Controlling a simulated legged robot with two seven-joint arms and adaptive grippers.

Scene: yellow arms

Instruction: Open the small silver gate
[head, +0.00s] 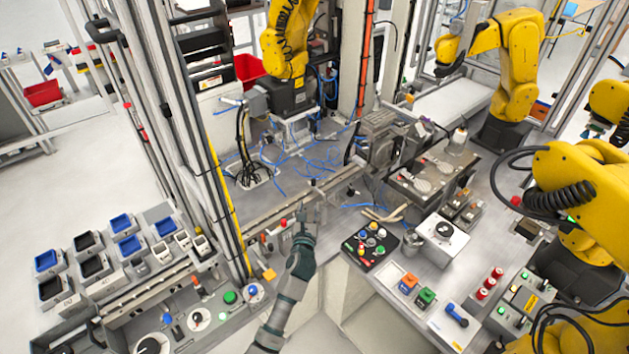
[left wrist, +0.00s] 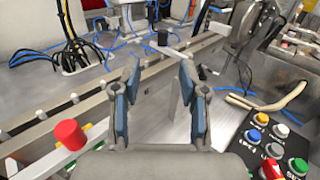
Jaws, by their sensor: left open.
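My left gripper (head: 309,212) reaches in from the bottom of the head view, over the front edge of the work cell. In the left wrist view its two blue-padded fingers (left wrist: 158,100) are apart, with nothing held between them. A small silver plate (left wrist: 172,100) shows upright in the gap between the fingers, in line with the metal rail; it may be the gate, but I cannot tell for sure. Beyond it stands a black knob (left wrist: 162,37) with a silver bar beside it. In the head view the gripper partly hides this area. My right gripper is not in view.
A red button (left wrist: 70,134) stands left of the gripper by the metal rail (left wrist: 40,125). A black button box (head: 369,246) with coloured buttons is at right. Loose blue cables (head: 300,160) lie behind the rail. Yellow robot arms (head: 510,50) stand around the cell.

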